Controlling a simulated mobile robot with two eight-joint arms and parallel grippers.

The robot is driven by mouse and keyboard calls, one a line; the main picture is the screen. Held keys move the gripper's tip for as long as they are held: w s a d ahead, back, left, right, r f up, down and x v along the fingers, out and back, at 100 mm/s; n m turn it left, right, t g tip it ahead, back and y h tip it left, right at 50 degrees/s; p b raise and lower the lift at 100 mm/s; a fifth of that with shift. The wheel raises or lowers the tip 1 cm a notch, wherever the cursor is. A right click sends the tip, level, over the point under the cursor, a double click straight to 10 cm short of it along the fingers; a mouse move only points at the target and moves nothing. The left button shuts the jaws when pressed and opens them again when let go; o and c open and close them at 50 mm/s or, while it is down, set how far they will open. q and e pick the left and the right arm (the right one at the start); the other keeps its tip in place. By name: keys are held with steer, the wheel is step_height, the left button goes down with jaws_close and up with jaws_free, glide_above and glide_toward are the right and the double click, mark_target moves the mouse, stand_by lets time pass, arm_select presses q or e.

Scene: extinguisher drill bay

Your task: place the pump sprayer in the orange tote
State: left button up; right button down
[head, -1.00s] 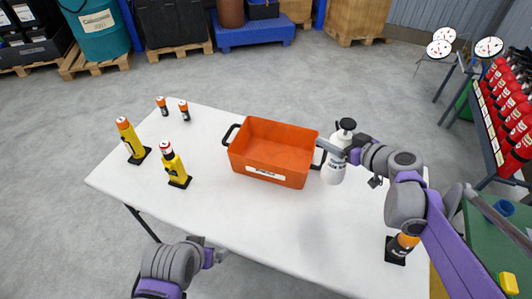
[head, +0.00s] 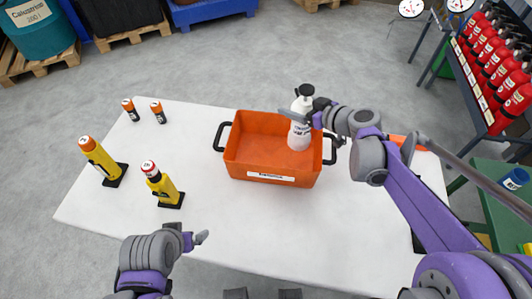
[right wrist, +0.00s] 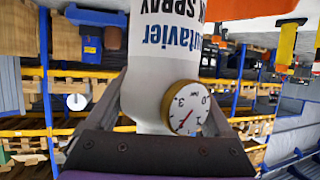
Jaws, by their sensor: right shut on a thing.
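The pump sprayer (head: 300,136) is a white bottle with a black pump head. In the head view it is upright at the right end of the orange tote (head: 232,150), overlapping its opening. I cannot tell how far its base is above the tote floor. My right gripper (head: 303,118) is shut on the sprayer. In the right wrist view the white sprayer body (right wrist: 165,60) shows between the fingers, with a round gauge (right wrist: 186,108). The tote has black end handles and a white front label. My left gripper (head: 201,239) is empty at the table's front edge; its jaw gap is unclear.
Two yellow devices on black bases (head: 100,157) (head: 161,184) stand left on the white table (head: 245,220). Two small orange-capped items (head: 130,109) (head: 158,112) stand behind them. A rack of red extinguishers (head: 500,80) is at right. The table's front middle is clear.

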mark_target(308, 136)
steer(key=shift+w+a+f, duration=0.15)
steer(key=shift+f, duration=0.2)
step_height(308, 136, down, 10)
steer(key=shift+b, duration=0.9)
jaws_free()
steer(key=v, duration=1.2)
steer(key=shift+p, duration=0.4)
